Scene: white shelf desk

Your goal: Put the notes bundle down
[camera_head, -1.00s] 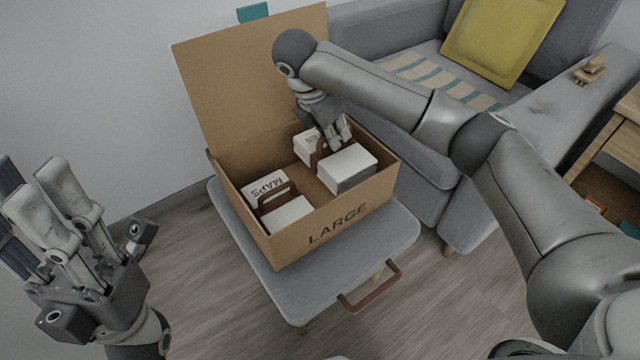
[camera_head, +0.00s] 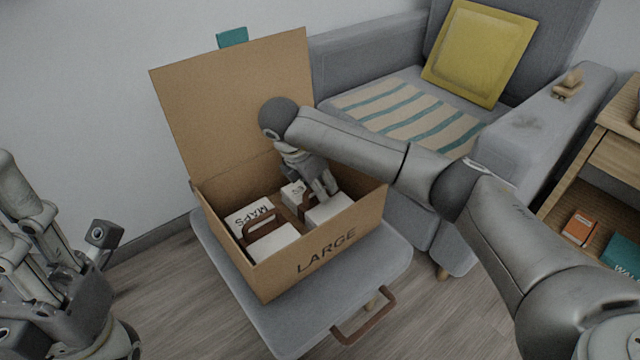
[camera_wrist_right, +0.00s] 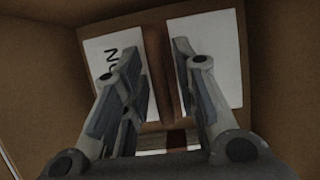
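The notes bundle (camera_head: 329,211) is a white block with a brown strap and handle, low inside the right part of the cardboard box (camera_head: 335,252). My right gripper (camera_head: 330,188) reaches down into the box over it. In the right wrist view, the fingers (camera_wrist_right: 157,50) close on the brown handle between the two white halves of the notes bundle (camera_wrist_right: 215,60), with part of its lettering showing. Whether its underside touches the box floor is hidden. My left gripper (camera_head: 40,230) is at the left edge with its fingers apart and empty, partly cut off.
A maps bundle (camera_head: 272,243) stands in the left part of the box. The box sits on a grey stool (camera_head: 280,335) with a brown handle (camera_head: 365,315). Its open lid (camera_head: 235,100) rises behind. A grey sofa (camera_head: 440,100) and a wooden shelf (camera_head: 610,150) are at the right.

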